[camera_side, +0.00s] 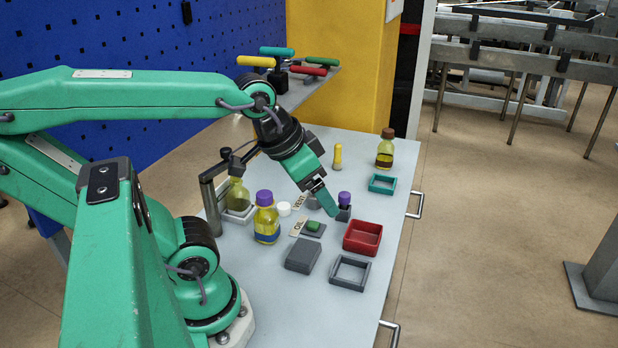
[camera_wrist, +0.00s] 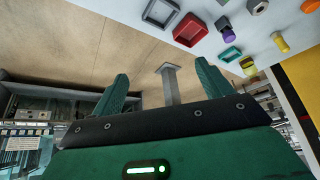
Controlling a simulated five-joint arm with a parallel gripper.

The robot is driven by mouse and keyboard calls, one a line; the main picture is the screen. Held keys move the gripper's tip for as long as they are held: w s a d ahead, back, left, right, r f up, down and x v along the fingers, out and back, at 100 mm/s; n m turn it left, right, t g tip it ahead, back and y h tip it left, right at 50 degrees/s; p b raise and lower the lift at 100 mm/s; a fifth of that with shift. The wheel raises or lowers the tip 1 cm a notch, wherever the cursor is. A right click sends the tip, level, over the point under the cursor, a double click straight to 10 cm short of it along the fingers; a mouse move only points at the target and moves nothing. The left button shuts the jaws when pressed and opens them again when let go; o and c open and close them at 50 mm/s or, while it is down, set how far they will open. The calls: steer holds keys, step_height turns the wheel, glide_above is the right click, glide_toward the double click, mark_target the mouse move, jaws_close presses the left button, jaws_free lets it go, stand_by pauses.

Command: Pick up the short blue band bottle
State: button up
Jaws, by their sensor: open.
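The bottle with the blue band (camera_side: 267,237) stands upright on the bench in the side view, with a purple cap and yellow contents. My gripper (camera_side: 331,203) is to its right and points down to the right, apart from it. In the side view my fingers overlap a small purple-topped grey piece; I cannot tell whether they touch it. In the wrist view my gripper (camera_wrist: 162,70) has its two fingers wide apart with nothing between them. I cannot make out the blue band bottle in the wrist view.
A red tray (camera_side: 362,237), grey frame (camera_side: 350,273), grey block (camera_side: 302,255) and teal tray (camera_side: 382,184) lie on the bench. A brown-capped bottle (camera_side: 385,153) stands at the back. Another bottle (camera_side: 238,195) stands by a clamp post, left of the blue band bottle.

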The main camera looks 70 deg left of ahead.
mark_target(264, 193)
steer(key=shift+a, duration=0.1)
steer(key=s+a+f+n+g, duration=0.1)
steer(key=a+f+n+g, duration=0.1)
steer(key=a, duration=0.5)
steer(key=s+a+f+n+g, duration=0.1)
steer(key=a+f+n, duration=0.3)
steer(key=a, duration=0.3)
steer(key=s+a+f+n+g, duration=0.1)
steer(key=a+f+n+g, duration=0.1)
steer(key=a+f, duration=0.3)
steer(key=shift+s+a+f+n+g, duration=0.15)
steer(key=shift+a+f+n, duration=0.1)
steer(key=shift+a, duration=0.4)
steer(key=shift+a+f+n+g, duration=0.15)
steer(key=shift+a+n, duration=0.1)
steer(key=shift+a, duration=0.35)
steer(key=shift+f, duration=1.3)
steer(key=shift+d, duration=0.1)
steer(key=shift+d+f, duration=0.2)
steer(key=shift+f, duration=2.4)
